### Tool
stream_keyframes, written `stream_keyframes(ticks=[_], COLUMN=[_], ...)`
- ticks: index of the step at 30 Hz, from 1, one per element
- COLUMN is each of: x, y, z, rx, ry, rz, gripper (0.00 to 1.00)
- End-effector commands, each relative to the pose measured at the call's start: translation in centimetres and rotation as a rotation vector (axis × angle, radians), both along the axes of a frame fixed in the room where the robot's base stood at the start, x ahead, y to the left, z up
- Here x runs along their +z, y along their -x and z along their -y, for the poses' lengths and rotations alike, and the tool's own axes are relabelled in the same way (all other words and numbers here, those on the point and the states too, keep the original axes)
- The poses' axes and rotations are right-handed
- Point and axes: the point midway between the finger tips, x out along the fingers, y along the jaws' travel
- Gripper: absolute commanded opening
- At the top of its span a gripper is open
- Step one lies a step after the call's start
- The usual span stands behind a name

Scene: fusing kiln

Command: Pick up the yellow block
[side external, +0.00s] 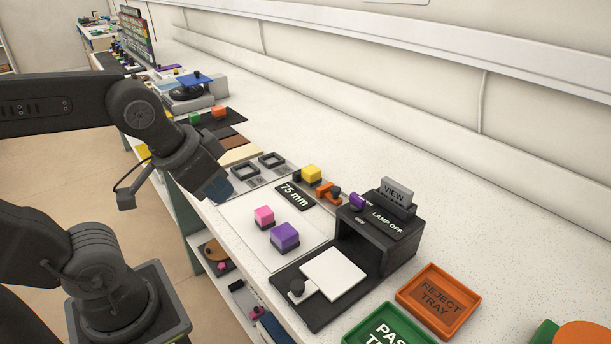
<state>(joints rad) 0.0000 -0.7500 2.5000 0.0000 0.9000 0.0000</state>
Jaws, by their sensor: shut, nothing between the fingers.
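The yellow block (312,173) sits on the bench beside the "75 mm" plate, near the black lamp box. It appears upright and nothing covers its top. My gripper (218,188) is to its left in the picture, over the bench's front edge and apart from the block. The gripper is shut and empty, and its fingertips are small and dark in this view.
A pink block (264,216) and a purple block (285,238) sit on a white sheet. An orange clamp-like piece (326,190) stands close to the yellow block. The black lamp box (385,235) and reject tray (438,300) lie to the right.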

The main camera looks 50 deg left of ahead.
Motion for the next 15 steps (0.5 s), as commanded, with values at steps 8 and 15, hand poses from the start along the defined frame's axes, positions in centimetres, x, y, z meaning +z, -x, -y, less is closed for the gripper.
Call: stream_keyframes(ticks=[8,15], x=[0.00,0.00], y=[0.00,0.00], z=[0.00,0.00], rx=[0.000,0.000], ry=[0.000,0.000], rz=[0.000,0.000], gripper=[0.00,0.01])
